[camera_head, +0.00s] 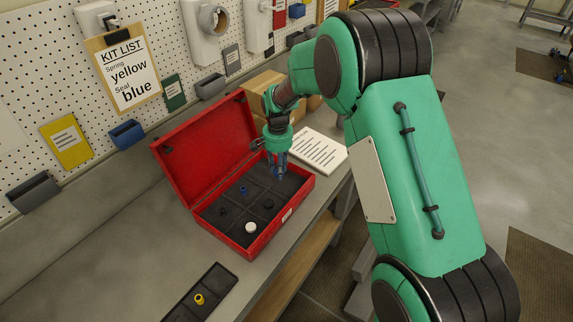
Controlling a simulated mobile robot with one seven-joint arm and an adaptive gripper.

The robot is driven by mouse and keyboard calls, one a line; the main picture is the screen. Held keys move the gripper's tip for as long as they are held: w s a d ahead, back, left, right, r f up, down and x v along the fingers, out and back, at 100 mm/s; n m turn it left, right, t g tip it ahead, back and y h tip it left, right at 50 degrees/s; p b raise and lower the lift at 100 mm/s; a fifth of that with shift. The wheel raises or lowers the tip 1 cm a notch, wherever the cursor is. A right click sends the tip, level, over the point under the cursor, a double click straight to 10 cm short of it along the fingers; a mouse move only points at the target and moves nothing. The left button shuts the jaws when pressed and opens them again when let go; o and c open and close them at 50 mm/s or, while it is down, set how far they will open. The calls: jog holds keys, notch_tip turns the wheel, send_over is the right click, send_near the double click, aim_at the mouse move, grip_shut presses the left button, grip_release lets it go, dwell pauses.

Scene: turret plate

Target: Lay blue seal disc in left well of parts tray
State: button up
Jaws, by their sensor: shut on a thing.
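My gripper (279,170) points down over the right end of the open red case. It is shut on a small blue piece (281,178) at its fingertips, which looks like the blue seal disc; the fingers hide most of it. The parts tray (221,279) is a narrow black tray on the bench at the lower left, well apart from my gripper. A yellow spring (199,299) stands in it. The tray runs out of the bottom of the picture, and its wells are hard to make out.
The red case (263,241) has dark compartments with a white round part (251,227), a blue part (243,190) and dark parts. Its raised lid (205,150) stands behind. A white sheet (318,151) and cardboard boxes (262,84) lie beyond. Bench left of the tray is clear.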

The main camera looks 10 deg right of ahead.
jog(key=s+a+f+n+p, duration=0.1)
jog(key=s+a+n, duration=0.2)
jog(key=s+a, duration=0.8)
jog(key=s+a+f+n+p, duration=0.1)
jog(key=s+a+n, duration=0.2)
jog(key=s+a, duration=0.75)
jog(key=s+a+f+n, duration=0.1)
jog(key=s+a+n, duration=0.1)
jog(key=s+a, duration=0.5)
jog(key=s+a+n+p, duration=0.1)
jog(key=s+a+n, duration=0.2)
jog(key=s+a, duration=0.5)
jog(key=s, duration=0.7)
jog(key=shift+s+f, duration=0.15)
jog(key=shift+f, duration=0.2)
jog(key=shift+f, duration=0.1)
jog(key=shift+f+b, duration=1.3)
jog(key=shift+f, duration=1.1)
jog(key=shift+f+b, duration=0.85)
jog(key=shift+f, duration=0.7)
